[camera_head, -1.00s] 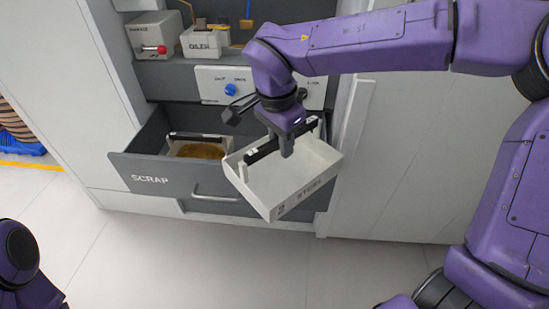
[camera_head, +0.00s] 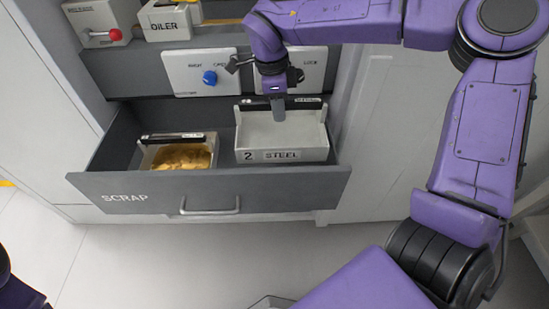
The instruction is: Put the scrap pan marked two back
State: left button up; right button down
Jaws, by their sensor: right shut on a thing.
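The scrap pan marked two (camera_head: 282,155) is a white, open-topped pan with "2 STEEL" on its front. It looks empty and level, in or just over the right side of the open grey drawer labelled SCRAP (camera_head: 150,196); I cannot tell whether it rests on the drawer floor. My right gripper (camera_head: 278,108) is above the pan's rear, shut on its dark handle bar (camera_head: 305,103). The fingertips partly hide the bar. Of my left arm only a purple part shows at the lower left edge; its gripper is out of view.
Another pan (camera_head: 178,153) with brassy scrap sits in the drawer's left side. Above are a panel with a blue knob (camera_head: 210,77), the OILER box (camera_head: 165,22) and a box with a red knob (camera_head: 115,34). The drawer handle (camera_head: 210,208) sticks out in front. Floor ahead is clear.

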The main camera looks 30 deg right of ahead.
aim_at(277, 138)
jog(key=shift+a, duration=0.15)
jog(key=w+f+b, duration=0.1)
jog(key=f, duration=0.3)
jog(key=w+d+f+b, duration=0.1)
jog(key=f, duration=0.4)
jog(key=w+d+f+b, duration=0.1)
jog(key=f, duration=0.4)
jog(key=shift+w, duration=0.15)
jog(key=shift+f+b, duration=0.25)
jog(key=shift+b, duration=0.05)
jog(key=c, duration=1)
grip_release()
jog(key=shift+c, duration=0.2)
